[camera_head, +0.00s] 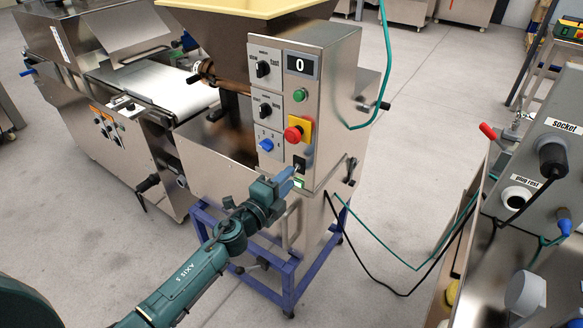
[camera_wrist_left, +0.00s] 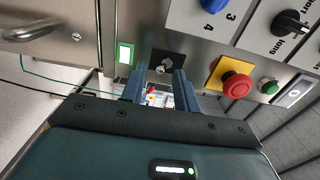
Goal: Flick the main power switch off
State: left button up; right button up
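The main power switch (camera_head: 300,162) is a small black plate with a metal toggle, low on the front panel of the steel dough machine (camera_head: 338,90). A lit green indicator (camera_head: 299,182) sits just below it. In the left wrist view the switch plate (camera_wrist_left: 166,61) lies just beyond my fingertips, with the lit indicator (camera_wrist_left: 125,53) to its left. My left gripper (camera_head: 288,175) is close in front of the switch. In the left wrist view my left gripper (camera_wrist_left: 160,69) is open, its fingers apart around the toggle's line. I cannot tell whether they touch it. My right gripper is not in view.
Above the switch are a red emergency button (camera_head: 293,134) on yellow, a green button (camera_head: 299,95) and dials beside them. A blue knob (camera_head: 266,145) is to the left. A socket box (camera_head: 541,165) with cables stands at right. Open floor lies between.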

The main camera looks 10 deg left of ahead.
pick_arm(q)
jog(key=v, duration=0.6)
dwell(0.6)
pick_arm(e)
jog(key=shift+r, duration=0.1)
pick_arm(q)
jog(key=b+v, duration=0.2)
jog(key=v, duration=1.1)
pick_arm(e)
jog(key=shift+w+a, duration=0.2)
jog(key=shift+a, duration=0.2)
pick_arm(q)
jog(key=shift+r, duration=0.1)
